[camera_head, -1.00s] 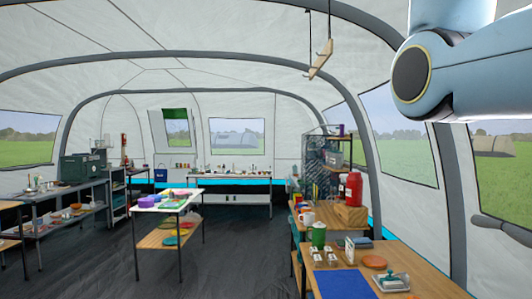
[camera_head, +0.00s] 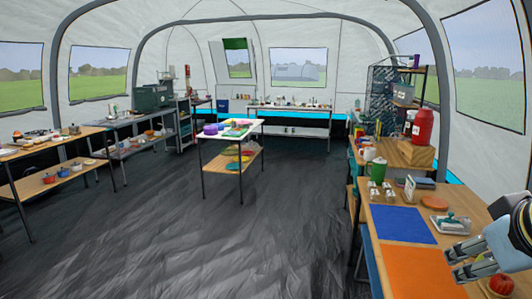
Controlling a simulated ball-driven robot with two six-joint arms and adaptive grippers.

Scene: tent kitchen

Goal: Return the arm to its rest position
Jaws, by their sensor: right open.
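My right gripper (camera_head: 458,263) shows at the lower right, at the end of my pale blue arm that comes in from the right edge. Its fingers point left above the near wooden table (camera_head: 385,202). They are open with nothing seen between them. The gripper hides part of the table's right side. My left arm and gripper are not in view.
The near table holds a blue mat (camera_head: 402,225), an orange mat (camera_head: 410,275), a tray with a green-handled item (camera_head: 450,224), an orange disc (camera_head: 435,202) and a green mug (camera_head: 377,170). A red fruit (camera_head: 502,284) is beside the gripper. The dark floor (camera_head: 230,240) is clear.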

